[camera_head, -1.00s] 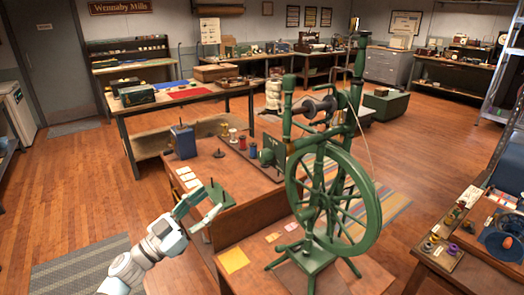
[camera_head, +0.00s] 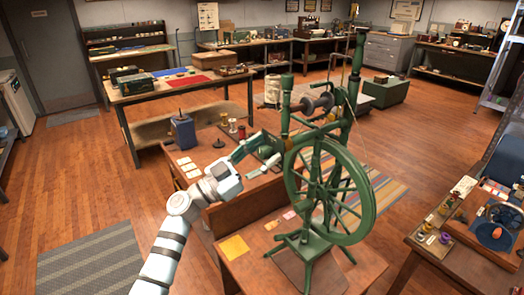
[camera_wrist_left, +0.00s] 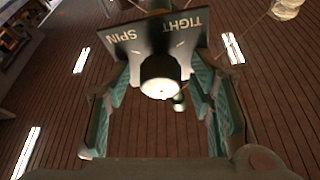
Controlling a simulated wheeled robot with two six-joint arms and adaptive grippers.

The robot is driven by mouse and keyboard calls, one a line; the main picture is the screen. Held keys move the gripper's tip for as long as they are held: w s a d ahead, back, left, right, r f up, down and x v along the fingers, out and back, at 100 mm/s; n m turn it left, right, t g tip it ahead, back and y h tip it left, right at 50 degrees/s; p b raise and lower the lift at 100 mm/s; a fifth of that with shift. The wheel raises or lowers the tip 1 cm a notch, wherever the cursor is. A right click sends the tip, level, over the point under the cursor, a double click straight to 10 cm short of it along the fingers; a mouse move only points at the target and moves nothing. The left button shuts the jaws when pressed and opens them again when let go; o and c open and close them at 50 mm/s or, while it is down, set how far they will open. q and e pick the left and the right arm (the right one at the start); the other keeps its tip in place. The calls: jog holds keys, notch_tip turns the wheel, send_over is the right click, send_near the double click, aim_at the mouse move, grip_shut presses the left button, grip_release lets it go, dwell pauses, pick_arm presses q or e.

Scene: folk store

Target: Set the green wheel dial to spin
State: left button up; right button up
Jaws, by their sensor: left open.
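The green spinning wheel (camera_head: 357,190) stands upright on the brown front table. In the left wrist view a dark plate (camera_wrist_left: 128,48) carries the words SPIN and TIGHT, both upside down, with SPIN on the left. A round pale knob (camera_wrist_left: 160,72) sticks out below the plate's middle. I cannot tell which word the knob is set to. My left gripper (camera_head: 268,152) is open beside the wheel's left side. In the wrist view its two fingers stand on either side of the knob, apart from it. In the head view the gripper partly covers the plate. My right gripper is not in view.
A blue canister (camera_head: 183,133) and several spools stand on the table behind my left gripper. A yellow card (camera_head: 234,246) lies on the front table. A side table (camera_head: 440,250) with small parts is at the right. Open floor lies to the left.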

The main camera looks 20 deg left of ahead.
pick_arm(q)
jog(key=shift+a, duration=0.1)
jog(key=shift+c, duration=1.1)
grip_shut()
